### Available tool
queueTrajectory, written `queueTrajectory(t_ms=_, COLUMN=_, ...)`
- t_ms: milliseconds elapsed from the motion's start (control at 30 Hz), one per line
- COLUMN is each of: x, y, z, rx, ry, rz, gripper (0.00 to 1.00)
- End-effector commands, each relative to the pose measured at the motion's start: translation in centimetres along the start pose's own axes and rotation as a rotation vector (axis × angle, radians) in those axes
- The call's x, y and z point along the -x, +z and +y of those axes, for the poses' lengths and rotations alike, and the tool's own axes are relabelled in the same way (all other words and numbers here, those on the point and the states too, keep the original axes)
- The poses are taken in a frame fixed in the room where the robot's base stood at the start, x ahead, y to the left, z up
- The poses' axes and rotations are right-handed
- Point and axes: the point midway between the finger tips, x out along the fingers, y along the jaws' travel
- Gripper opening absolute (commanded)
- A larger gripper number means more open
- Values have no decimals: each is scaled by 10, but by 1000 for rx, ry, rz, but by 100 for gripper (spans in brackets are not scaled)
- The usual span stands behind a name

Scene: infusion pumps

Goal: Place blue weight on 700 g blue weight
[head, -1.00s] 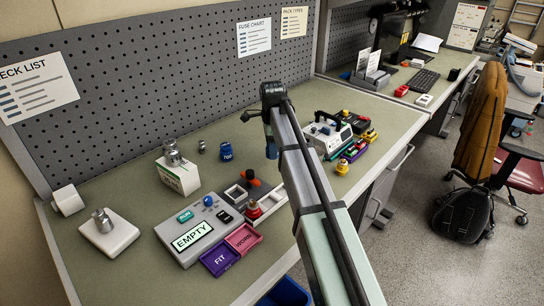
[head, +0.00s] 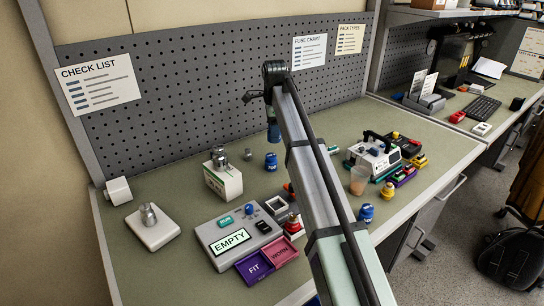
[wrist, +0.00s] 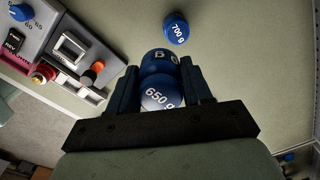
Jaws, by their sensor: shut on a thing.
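My gripper (wrist: 162,80) is shut on a blue weight (wrist: 160,98) marked 650 g, gripped between both fingers in the wrist view. In the head view my gripper (head: 273,133) hangs above the bench, mostly hidden by my arm. The 700 g blue weight (wrist: 176,27) stands on the bench, just beyond the held weight and apart from it in the wrist view. In the head view it appears to be the blue weight (head: 271,161) just below my gripper. Another blue weight (head: 365,212) stands near the bench's front edge.
Left are a white pad (head: 150,235) with a metal weight and a white-green box (head: 222,182). A grey EMPTY console (head: 225,250) with FIT and WORN trays lies in front. A cup (head: 359,181) and a pump unit (head: 375,155) are to the right. The pegboard stands behind.

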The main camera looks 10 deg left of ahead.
Motion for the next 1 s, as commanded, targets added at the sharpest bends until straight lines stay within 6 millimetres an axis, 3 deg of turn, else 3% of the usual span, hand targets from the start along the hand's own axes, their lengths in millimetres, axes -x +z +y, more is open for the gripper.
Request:
queueTrajectory(t_ms=33, x=7, y=5, z=-13, rx=-2, ry=0, rz=1, gripper=0)
queueTrajectory(t_ms=200, x=15, y=8, z=-34, rx=-32, ry=7, rz=2, gripper=0)
queueTrajectory(t_ms=467, x=14, y=8, z=-36, rx=-97, ry=23, rz=4, gripper=0)
queueTrajectory(t_ms=1000, x=-47, y=8, z=-34, rx=-104, ry=22, rz=4, gripper=0)
